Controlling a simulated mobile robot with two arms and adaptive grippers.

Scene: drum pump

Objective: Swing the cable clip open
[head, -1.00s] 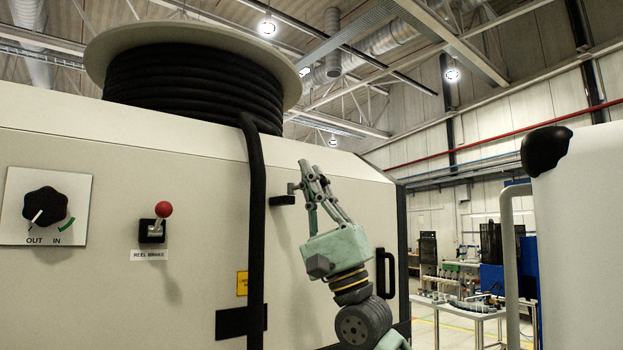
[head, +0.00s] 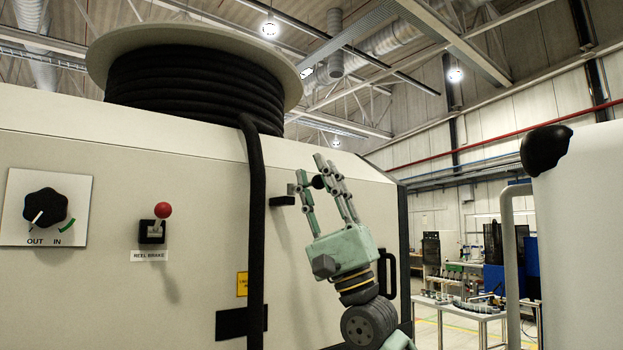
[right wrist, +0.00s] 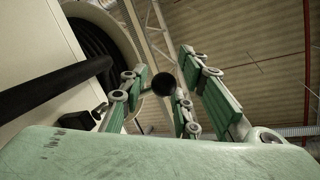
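The cable clip (head: 282,201) is a small dark block on the pale cabinet face, just right of the hanging black cable (head: 256,230). A black ball knob (head: 318,182) shows to its right, between the fingers of my right gripper (head: 322,172). In the right wrist view the knob (right wrist: 163,84) sits between the spread fingers (right wrist: 168,90), with a visible gap at its right side. A short rod runs left from the knob behind a finger, and the clip's dark block (right wrist: 76,121) shows beyond. My left gripper is not in view.
The cable reel (head: 190,75) stands on top of the cabinet (head: 200,220). A red-knobbed reel brake lever (head: 162,211) and a black dial (head: 47,207) are further left. A black handle (head: 387,272) is behind my right gripper. A white body (head: 585,230) stands at the right.

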